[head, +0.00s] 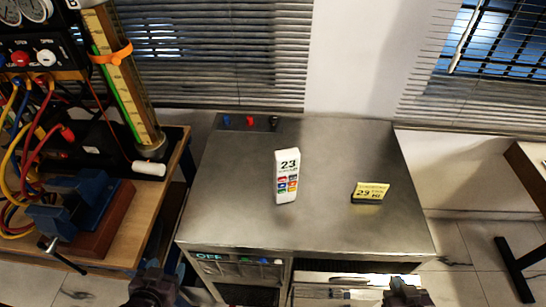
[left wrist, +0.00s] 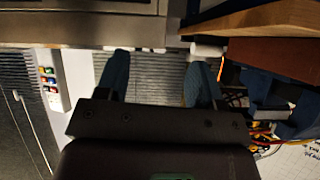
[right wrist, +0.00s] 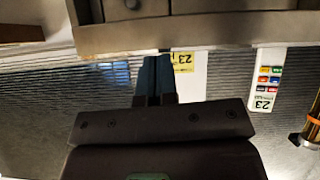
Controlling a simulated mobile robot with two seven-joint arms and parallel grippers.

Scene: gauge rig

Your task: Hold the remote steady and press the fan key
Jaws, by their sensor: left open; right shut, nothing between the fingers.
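The remote (head: 287,175) is a white slab showing "23" above several coloured keys. It stands on the metal bench, left of the yellow card; the key labels are too small to read. It also shows upside down in the right wrist view (right wrist: 267,82) and at the left of the left wrist view (left wrist: 50,88). My left gripper (head: 155,284) is at the bottom of the head view, in front of the bench. Its blue fingers are apart and empty (left wrist: 161,80). My right gripper (head: 405,288) is in front of the bench's right side, fingers together and empty (right wrist: 158,80).
A yellow card (head: 370,193) reading "23" and apparently "HI" sits on the metal bench (head: 330,230). A panel under the bench's front edge reads "OFF" (head: 208,256). A wooden table (head: 115,255) with a blue vise and cables stands at left. The bench around the remote is clear.

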